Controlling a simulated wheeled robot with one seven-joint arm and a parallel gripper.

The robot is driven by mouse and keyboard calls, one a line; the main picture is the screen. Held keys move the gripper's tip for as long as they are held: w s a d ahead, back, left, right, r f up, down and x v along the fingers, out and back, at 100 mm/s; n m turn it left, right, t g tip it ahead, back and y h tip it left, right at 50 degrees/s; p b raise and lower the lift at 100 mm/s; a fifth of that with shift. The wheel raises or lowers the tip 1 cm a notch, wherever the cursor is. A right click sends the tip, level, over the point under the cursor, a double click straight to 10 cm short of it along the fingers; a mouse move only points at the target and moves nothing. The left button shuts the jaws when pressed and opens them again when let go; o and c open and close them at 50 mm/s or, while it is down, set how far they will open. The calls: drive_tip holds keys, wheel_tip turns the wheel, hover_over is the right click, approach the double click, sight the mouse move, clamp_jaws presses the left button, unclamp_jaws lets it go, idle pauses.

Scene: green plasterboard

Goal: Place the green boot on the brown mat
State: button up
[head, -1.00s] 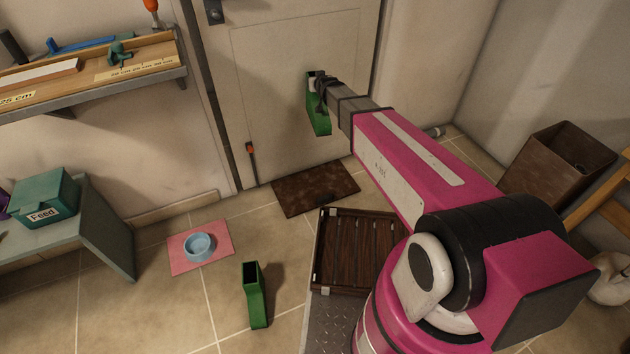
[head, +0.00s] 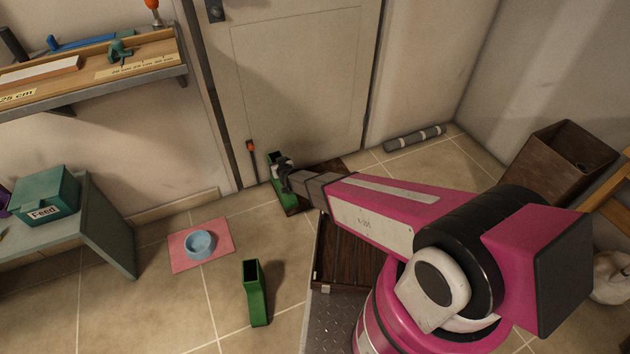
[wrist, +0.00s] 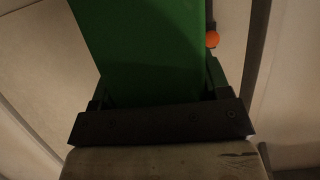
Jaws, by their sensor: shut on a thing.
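My gripper (head: 284,167) is shut on a green boot (head: 288,198) by its upper part, near the door. The boot hangs roughly upright over the left part of the brown mat (head: 331,165); whether its sole touches the mat I cannot tell. My gripper and arm hide much of the mat. In the wrist view the green boot (wrist: 145,45) fills the upper middle, beyond the dark gripper edge (wrist: 160,122). A second green boot (head: 256,295) stands apart on the tiled floor.
A blue bowl (head: 199,244) sits on a pink mat (head: 182,258). A grey roll (head: 414,138) lies by the wall. An orange-handled tool (head: 250,150) is at the door frame.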

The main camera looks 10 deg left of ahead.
drive_tip(key=shift+f, duration=0.4)
drive_tip(key=w+d+f, duration=0.2)
drive_tip(key=w+f, duration=0.8)
drive_tip(key=w, duration=0.1)
drive_tip(key=shift+f, duration=0.5)
drive_tip(key=o, duration=1.4)
drive_tip(key=shift+c, duration=0.2)
